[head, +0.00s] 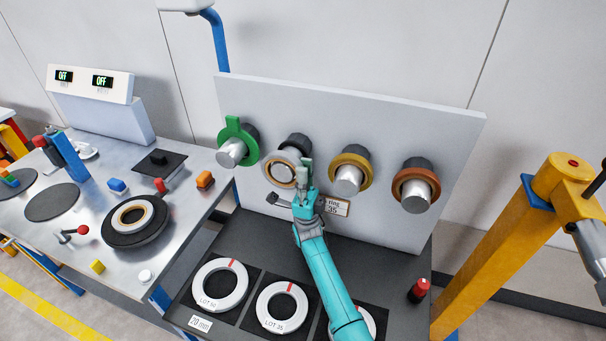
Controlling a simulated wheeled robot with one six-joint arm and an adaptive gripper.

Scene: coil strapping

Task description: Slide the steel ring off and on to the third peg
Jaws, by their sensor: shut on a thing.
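A grey steel ring (267,167) with a tan inner band is at the second peg from the left on the upright panel. The peg's black base (295,142) shows behind it; I cannot tell whether the ring is still around the peg. My gripper (303,180) is shut on the ring's right side, its fingers partly hiding that edge. The third peg (348,182) is a bright cylinder to the right, with a yellow ring (337,165) around it.
A green tabbed ring (232,126) is on the first peg, a copper ring (402,183) on the fourth. A small sign (335,208) is below the pegs. White lot rings (220,270) lie on the dark shelf. A yellow post (500,235) stands right.

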